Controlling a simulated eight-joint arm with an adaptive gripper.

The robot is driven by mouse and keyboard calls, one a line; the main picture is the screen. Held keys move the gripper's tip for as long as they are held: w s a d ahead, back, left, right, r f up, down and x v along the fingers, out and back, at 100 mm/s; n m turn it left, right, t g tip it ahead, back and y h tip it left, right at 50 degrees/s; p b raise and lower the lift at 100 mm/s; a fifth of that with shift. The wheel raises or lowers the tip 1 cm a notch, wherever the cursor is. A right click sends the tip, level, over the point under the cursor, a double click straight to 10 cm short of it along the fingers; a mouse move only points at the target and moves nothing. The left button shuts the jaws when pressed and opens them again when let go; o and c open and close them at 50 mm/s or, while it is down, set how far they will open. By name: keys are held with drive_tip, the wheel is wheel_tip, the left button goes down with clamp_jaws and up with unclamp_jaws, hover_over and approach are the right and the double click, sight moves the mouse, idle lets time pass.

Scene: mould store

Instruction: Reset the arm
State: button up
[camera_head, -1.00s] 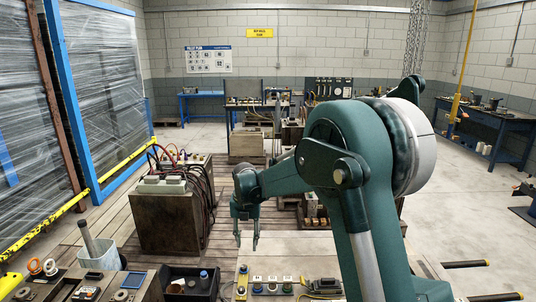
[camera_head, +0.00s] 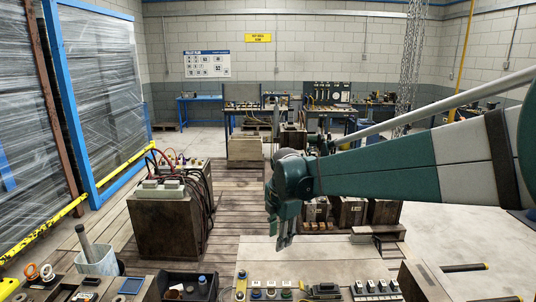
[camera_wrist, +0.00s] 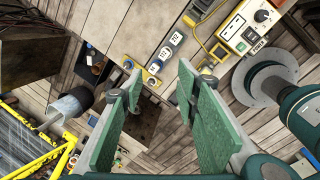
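My gripper (camera_head: 284,242) hangs fingers down in the head view, above and behind the light worktop (camera_head: 340,248) at the front. The green arm reaches in from the right edge, nearly level. In the wrist view the two green-padded fingers of my gripper (camera_wrist: 158,82) stand apart with a clear gap. Nothing is held between them.
A large block with hoses (camera_head: 160,228) stands left of my gripper. A grey bucket (camera_head: 95,265) and a dark bin (camera_head: 188,288) are at the front left. Switches and connectors (camera_head: 375,288) line the worktop's front. Brown blocks (camera_head: 350,212) stand behind the arm.

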drive_tip(key=s+d+r+m+t, duration=0.1)
drive_tip(key=s+d+r+m, duration=0.3)
drive_tip(key=s+d+m, duration=0.4)
drive_tip(key=s+d+f+m+t, duration=0.1)
drive_tip(key=s+d+m+t, duration=0.1)
drive_tip(key=s+d+m, duration=0.3)
drive_tip(key=s+d+f+m+t, duration=0.1)
drive_tip(key=s+d+m, duration=0.4)
drive_tip(key=s+m, duration=0.6)
drive_tip(key=shift+s+d+f+m+t+h, duration=0.25)
drive_tip(key=shift+s+f+m+t, duration=0.2)
drive_tip(key=shift+s, duration=3.9)
